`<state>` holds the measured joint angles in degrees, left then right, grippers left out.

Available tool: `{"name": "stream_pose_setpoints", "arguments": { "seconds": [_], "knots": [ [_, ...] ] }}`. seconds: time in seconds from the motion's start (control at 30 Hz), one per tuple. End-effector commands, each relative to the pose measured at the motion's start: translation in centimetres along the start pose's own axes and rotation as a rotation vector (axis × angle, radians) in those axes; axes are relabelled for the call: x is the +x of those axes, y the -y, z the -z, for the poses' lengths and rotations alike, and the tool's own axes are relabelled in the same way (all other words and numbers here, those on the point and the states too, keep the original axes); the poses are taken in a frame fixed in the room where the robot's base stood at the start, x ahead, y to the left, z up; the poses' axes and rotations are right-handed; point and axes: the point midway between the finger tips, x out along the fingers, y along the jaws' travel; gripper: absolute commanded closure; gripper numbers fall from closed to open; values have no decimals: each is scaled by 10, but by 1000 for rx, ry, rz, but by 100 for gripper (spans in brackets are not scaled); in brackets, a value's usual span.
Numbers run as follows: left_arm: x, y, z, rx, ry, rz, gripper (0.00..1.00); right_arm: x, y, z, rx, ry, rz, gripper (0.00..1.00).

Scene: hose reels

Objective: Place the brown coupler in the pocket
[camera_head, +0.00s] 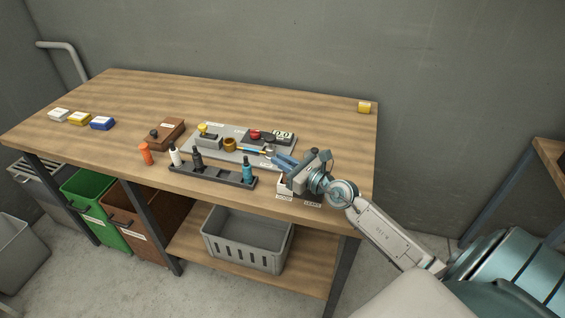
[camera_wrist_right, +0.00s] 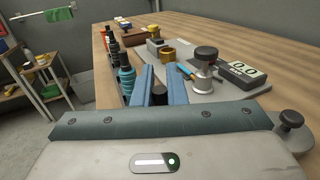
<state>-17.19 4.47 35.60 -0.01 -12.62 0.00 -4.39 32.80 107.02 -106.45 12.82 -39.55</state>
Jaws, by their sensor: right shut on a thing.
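My right gripper (camera_head: 283,160) reaches in from the right, over the front right of the bench. In the wrist view its two blue fingers (camera_wrist_right: 162,90) are shut on a small dark round piece (camera_wrist_right: 159,95). I cannot tell from its colour whether this is the brown coupler. A brownish-gold ring-shaped piece (camera_head: 230,144) stands on the grey board (camera_head: 222,155); it also shows in the wrist view (camera_wrist_right: 168,53). A small light box with labelled fronts (camera_head: 284,187) sits below my gripper, partly hidden by it. No pocket is clearly visible. My left gripper is not in view.
A dark rack (camera_head: 215,174) with white, black and teal bottles stands along the front, near my fingers. An orange bottle (camera_head: 146,154) and a brown box (camera_head: 166,133) are left of it. A display reading 0.0 (camera_head: 284,135) is behind. The bench's back right is mostly clear.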

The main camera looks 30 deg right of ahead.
Motion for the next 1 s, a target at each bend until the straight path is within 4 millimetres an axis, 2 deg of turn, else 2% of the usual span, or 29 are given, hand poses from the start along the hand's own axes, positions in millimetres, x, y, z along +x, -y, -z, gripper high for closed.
{"name": "stream_pose_setpoints", "arguments": {
  "seconds": [0.13,0.17,0.27,0.63,0.77,1.0],
  "knots": [
    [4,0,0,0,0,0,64,0,0,5,0,0,0,100],
    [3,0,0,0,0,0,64,0,0,4,0,0,0,84],
    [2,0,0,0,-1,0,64,0,0,3,0,0,0,66],
    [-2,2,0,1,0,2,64,0,0,-3,0,0,0,66],
    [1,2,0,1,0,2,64,-16,0,2,-3,-5,-1,66],
    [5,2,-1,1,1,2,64,-57,0,2,-5,-6,-4,66]
  ]
}}
